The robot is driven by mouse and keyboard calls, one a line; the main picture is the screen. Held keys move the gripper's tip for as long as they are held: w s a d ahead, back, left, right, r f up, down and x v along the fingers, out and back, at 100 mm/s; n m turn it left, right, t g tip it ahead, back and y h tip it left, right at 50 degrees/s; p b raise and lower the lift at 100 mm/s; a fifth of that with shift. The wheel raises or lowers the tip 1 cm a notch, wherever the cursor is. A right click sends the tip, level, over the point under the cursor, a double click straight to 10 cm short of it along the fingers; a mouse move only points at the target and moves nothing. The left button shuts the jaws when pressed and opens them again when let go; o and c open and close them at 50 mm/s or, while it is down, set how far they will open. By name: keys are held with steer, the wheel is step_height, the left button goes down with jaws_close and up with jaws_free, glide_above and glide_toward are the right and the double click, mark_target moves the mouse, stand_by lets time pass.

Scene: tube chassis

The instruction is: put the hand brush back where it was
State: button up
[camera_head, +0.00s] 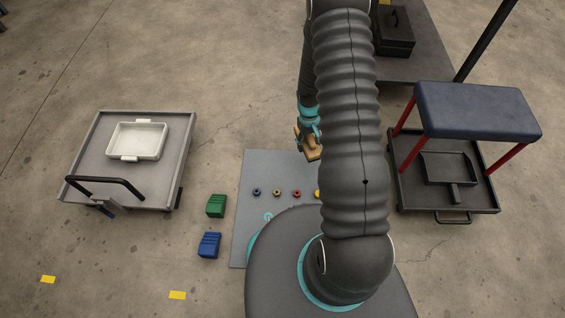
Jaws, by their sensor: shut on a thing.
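My gripper (308,134) is at the picture's middle, beside my dark ribbed arm, above the grey mat's far edge. It is shut on a tan, wood-coloured piece (313,152), which looks like the hand brush. My arm and gripper hide part of it, and its bristles cannot be made out. It appears held up, but its height above the mat cannot be told. A black dustpan (447,168) lies on the dark platform cart (407,195) at right, partly under a blue-topped stool.
The blue-topped stool (478,110) with red legs overhangs the right cart. A grey cart (100,150) with a white tray (137,140) stands left. Green (216,205) and blue (209,245) blocks sit beside the grey mat (245,215), which bears several small coloured rings. A black toolbox (395,40) stands behind.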

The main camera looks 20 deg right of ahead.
steer(key=b, duration=0.1)
glide_above(284, 166)
steer(key=f, duration=0.5)
steer(key=shift+w+a+f, duration=0.1)
steer(key=shift+w+f, duration=0.1)
steer(key=shift+f, duration=0.05)
steer(key=shift+f+b, duration=0.35)
steer(key=shift+f, duration=1.6)
steer(key=shift+f, duration=0.3)
steer(key=o, duration=1.6)
steer(key=shift+c, duration=0.2)
